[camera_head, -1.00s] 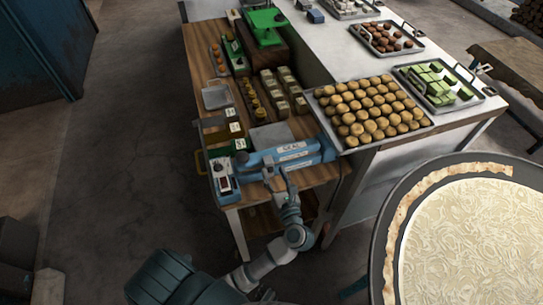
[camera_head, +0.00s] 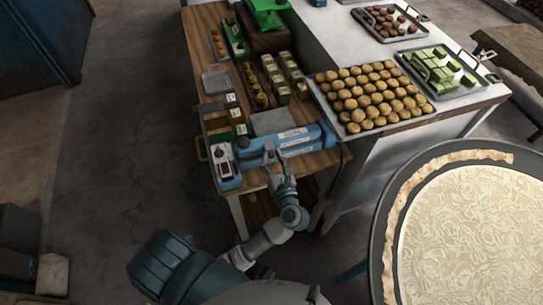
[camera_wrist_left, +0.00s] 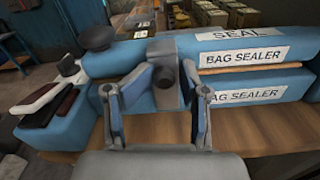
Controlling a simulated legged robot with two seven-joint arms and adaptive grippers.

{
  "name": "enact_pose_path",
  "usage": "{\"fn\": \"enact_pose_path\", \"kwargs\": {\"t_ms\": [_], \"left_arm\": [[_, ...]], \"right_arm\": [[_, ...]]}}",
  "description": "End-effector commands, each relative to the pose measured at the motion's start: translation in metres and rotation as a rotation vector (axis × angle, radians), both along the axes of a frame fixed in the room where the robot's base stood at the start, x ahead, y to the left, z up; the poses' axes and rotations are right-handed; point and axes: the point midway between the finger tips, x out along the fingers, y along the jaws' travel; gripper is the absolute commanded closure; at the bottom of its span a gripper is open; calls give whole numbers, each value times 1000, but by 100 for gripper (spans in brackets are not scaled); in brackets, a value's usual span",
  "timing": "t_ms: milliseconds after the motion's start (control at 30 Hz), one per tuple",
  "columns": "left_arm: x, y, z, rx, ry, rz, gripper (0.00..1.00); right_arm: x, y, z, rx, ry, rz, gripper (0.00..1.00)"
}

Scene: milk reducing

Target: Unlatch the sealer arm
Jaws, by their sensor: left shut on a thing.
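The blue bag sealer (camera_head: 310,139) lies on the front of the wooden table. Its upper arm, marked SEAL, shows in the left wrist view (camera_wrist_left: 240,35), just above the lower blue body (camera_wrist_left: 260,95) with a narrow gap between. The exact finger contact is partly hidden. My right gripper is out of view.
The sealer's control box (camera_head: 226,168) is at its left end. Bottles, jars and boxes stand behind it on the wooden table (camera_head: 207,45). A tray of round buns (camera_head: 367,95) is close on the right. A large round pan (camera_head: 382,235) fills the lower right.

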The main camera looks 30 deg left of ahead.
Motion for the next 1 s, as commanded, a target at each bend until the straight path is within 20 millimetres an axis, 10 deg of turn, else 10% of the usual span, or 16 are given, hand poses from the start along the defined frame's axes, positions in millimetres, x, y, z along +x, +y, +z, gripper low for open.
{"fn": "enact_pose_path", "kwargs": {"t_ms": [1000], "left_arm": [[6, 7, 3, 13, -19, -2, 100]], "right_arm": [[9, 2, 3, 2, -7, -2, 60]]}}
